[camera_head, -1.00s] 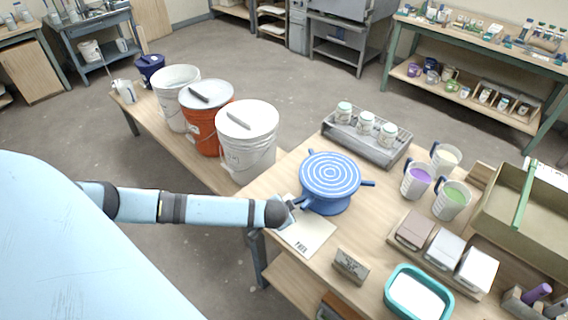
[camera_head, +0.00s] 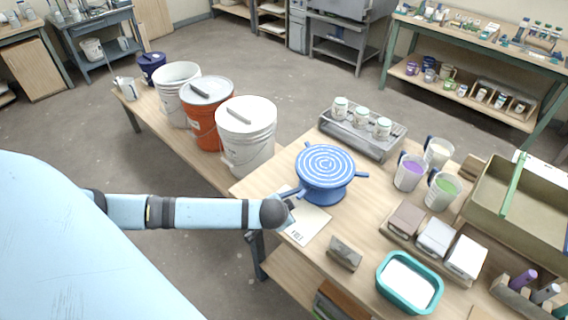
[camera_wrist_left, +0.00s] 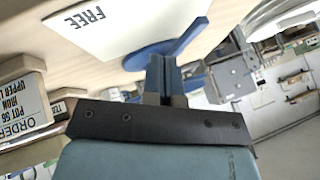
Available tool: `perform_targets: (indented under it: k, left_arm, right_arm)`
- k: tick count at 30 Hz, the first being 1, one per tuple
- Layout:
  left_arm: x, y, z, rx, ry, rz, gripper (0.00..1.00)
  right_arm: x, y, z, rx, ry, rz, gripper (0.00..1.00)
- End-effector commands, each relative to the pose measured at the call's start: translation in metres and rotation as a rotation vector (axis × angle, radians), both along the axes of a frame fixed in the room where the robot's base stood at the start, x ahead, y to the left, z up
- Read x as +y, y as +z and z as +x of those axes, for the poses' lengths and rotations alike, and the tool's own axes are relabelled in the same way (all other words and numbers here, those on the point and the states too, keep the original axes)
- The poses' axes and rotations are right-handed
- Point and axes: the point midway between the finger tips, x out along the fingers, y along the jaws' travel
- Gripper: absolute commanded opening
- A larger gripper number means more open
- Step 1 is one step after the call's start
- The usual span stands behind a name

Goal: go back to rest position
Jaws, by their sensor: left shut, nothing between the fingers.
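My left arm comes in from the left in the head view, and my left gripper (camera_head: 289,207) is at the table's near left edge, partly hidden behind the wrist. In the left wrist view the gripper's fingers (camera_wrist_left: 165,77) are together with nothing between them. Behind the fingers are a white card (camera_wrist_left: 130,25) marked FREE and a blue arm of the turntable (camera_wrist_left: 150,52). In the head view the blue-and-white ringed turntable (camera_head: 325,172) stands just right of the gripper, beside the card (camera_head: 309,224). I cannot tell whether the gripper touches either. My right gripper is not visible.
A white bucket (camera_head: 246,138), an orange bucket (camera_head: 206,112) and another white bucket (camera_head: 172,95) stand on the low bench. A small labelled block (camera_head: 344,254), teal tub (camera_head: 409,283), several jugs and a jar rack (camera_head: 362,134) occupy the table. Open floor lies beyond.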

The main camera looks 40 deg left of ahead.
Motion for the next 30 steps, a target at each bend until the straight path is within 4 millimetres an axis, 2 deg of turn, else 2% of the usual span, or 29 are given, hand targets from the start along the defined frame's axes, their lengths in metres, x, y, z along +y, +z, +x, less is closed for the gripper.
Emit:
perform_targets:
  k: [3,9,16,19,23,27,30]
  left_arm:
    - [-0.006,0.016,-0.012,0.0,-0.001,-0.002,0.0]
    - [-0.01,0.031,-0.022,0.001,-0.001,0.0,0.0]
    - [-0.01,0.033,-0.023,0.001,0.0,0.001,0.0]
    - [-0.019,0.029,-0.026,0.003,-0.016,-0.024,0.0]
    - [-0.061,0.012,-0.044,0.002,-0.085,-0.143,0.0]
    - [-0.121,-0.005,-0.077,-0.048,-0.169,-0.346,0.0]
    - [-0.148,-0.009,-0.1,-0.121,-0.188,-0.466,0.0]
  right_arm:
    - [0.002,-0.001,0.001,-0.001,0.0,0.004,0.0]
    - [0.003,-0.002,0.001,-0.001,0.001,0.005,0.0]
    - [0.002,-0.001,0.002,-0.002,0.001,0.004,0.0]
    - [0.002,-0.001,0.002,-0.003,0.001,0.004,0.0]
    - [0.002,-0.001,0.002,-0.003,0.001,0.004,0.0]
    - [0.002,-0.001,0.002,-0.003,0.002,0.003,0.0]
    - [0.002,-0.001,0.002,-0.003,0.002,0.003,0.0]
